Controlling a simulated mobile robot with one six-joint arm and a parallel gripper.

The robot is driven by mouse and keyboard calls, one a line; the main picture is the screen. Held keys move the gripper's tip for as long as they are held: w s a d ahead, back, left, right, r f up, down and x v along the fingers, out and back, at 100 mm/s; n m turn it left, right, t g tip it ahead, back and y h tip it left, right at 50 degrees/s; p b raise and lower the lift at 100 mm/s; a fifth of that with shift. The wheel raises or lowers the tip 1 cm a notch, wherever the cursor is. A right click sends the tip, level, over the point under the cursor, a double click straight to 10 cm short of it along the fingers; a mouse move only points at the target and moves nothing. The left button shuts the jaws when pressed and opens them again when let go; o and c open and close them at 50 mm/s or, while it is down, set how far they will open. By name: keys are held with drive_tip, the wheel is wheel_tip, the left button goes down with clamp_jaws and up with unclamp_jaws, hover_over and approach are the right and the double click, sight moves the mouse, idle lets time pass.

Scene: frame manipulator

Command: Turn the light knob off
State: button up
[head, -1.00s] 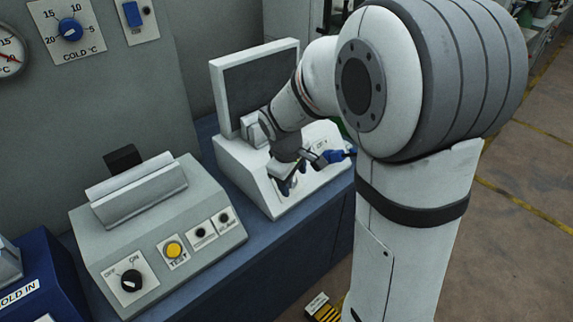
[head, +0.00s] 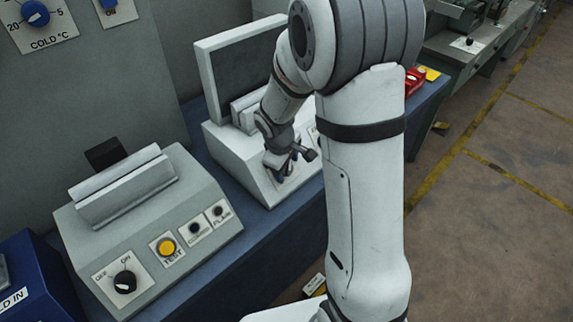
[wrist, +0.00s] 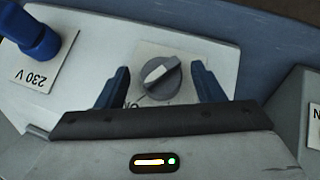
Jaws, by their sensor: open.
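A round grey knob (wrist: 153,80) with a pale pointer sits on a light label plate, seen in the wrist view. Part of the upside-down word ON shows beside it; the rest of the label is hidden. My gripper (wrist: 160,69) is open, with one blue finger on each side of the knob. I cannot tell whether either finger touches it. In the head view my gripper (head: 284,167) is low over the sloped front of a white device (head: 243,166) with a raised dark panel; the knob is hidden there.
A grey box (head: 100,238) with a black OFF/ON knob (head: 125,282) and a yellow TEST button (head: 167,247) stands left of the white device.

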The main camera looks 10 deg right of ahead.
drive_tip(key=shift+c, duration=0.4)
drive_tip(key=c, duration=0.9)
